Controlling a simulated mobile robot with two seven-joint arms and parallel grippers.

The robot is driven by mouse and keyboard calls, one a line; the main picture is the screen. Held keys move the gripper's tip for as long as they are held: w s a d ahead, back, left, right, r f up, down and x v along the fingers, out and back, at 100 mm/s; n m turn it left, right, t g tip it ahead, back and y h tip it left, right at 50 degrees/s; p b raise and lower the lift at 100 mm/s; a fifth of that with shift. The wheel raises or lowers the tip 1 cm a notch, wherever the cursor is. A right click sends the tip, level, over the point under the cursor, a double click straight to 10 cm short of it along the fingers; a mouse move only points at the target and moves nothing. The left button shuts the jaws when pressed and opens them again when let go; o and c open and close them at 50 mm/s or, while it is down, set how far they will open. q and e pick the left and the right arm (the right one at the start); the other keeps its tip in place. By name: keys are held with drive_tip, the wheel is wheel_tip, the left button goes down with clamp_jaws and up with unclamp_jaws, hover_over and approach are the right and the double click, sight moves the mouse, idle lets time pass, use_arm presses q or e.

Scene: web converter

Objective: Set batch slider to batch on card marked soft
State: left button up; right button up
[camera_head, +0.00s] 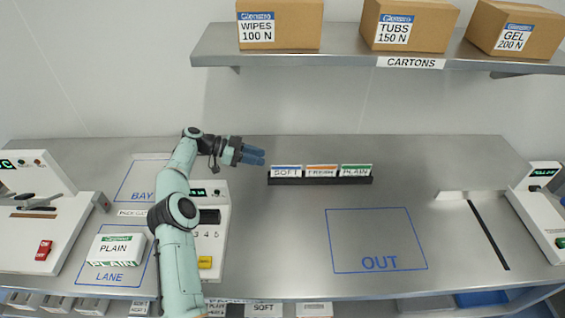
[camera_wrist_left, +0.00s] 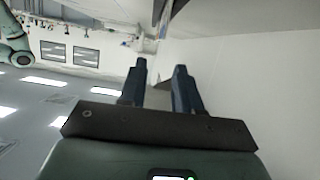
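The card marked SOFT (camera_head: 286,171) has a blue stripe and stands at the left of a black card rack (camera_head: 330,181). Small print on it is too small to read. A white machine (camera_head: 222,236) behind my left arm carries a scale with the numbers 3, 4 and 5 and a yellow knob (camera_head: 205,262), apparently the slider. My arm hides the scale's left part. My left gripper (camera_head: 262,157) is left of the rack, above the counter, away from the knob. In the left wrist view its two blue fingers (camera_wrist_left: 160,68) are apart and empty. My right gripper is not in view.
Orange-striped and green-striped PLAIN (camera_head: 355,170) cards share the rack. A PLAIN carton (camera_head: 116,248) lies on the LANE square. The OUT square (camera_head: 376,240) is empty. A shelf (camera_head: 340,52) with cartons hangs above. Machines stand at both counter ends.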

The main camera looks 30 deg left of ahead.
use_arm(q)
drive_tip(key=a, duration=0.2)
approach(286, 166)
drive_tip(key=x, duration=0.4)
drive_tip(key=shift+w+d+r, duration=0.1)
drive_tip(key=shift+w, duration=0.1)
drive_tip(key=shift+x, duration=2.95)
drive_tip(key=shift+s, duration=0.1)
clamp_jaws()
